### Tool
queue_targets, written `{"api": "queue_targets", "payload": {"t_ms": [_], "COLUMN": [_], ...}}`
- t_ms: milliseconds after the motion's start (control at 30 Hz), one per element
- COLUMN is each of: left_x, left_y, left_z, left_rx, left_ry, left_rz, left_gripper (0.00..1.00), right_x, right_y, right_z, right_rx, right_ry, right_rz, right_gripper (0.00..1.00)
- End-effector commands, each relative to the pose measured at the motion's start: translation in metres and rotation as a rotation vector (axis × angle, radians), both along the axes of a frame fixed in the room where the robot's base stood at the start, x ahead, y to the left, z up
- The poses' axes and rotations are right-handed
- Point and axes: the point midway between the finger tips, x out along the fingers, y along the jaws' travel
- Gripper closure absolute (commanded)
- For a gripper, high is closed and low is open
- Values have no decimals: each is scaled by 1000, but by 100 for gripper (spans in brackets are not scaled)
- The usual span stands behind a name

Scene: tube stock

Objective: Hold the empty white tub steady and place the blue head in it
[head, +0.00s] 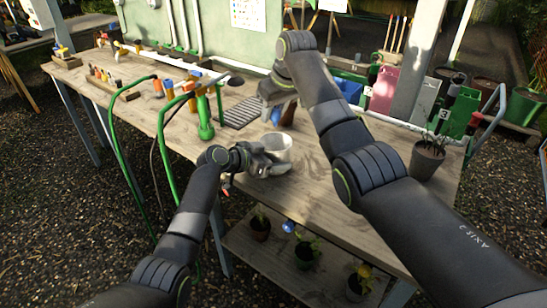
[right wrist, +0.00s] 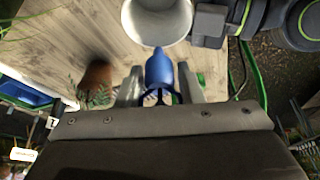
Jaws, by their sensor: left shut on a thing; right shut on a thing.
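The white tub (head: 281,150) stands on the wooden bench near its front edge; its open mouth shows at the top of the right wrist view (right wrist: 157,24). My left gripper (head: 268,163) is shut on the tub's side wall. The blue head (right wrist: 159,68) sits between the fingers of my right gripper (right wrist: 159,88), which is shut on it. In the right wrist view the head's tip points toward the tub and lies just outside its rim in the picture. In the head view the blue head (head: 276,116) is small and partly hidden, just above and behind the tub.
A brown pot (right wrist: 97,75) is beside the right gripper. A potted plant (head: 428,158) stands at the bench's right end. The bench front (head: 335,205) is clear.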

Motion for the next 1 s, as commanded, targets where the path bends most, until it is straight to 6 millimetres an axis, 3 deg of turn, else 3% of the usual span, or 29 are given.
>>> {"api": "queue_targets", "payload": {"t_ms": [1000], "left_x": [0], "left_y": [0], "left_z": [0], "left_rx": [0], "left_ry": [0], "left_rz": [0], "left_gripper": [51], "right_x": [0], "right_y": [0], "right_z": [-66], "right_rx": [0], "right_ry": [0], "right_rz": [0], "right_gripper": [88]}}
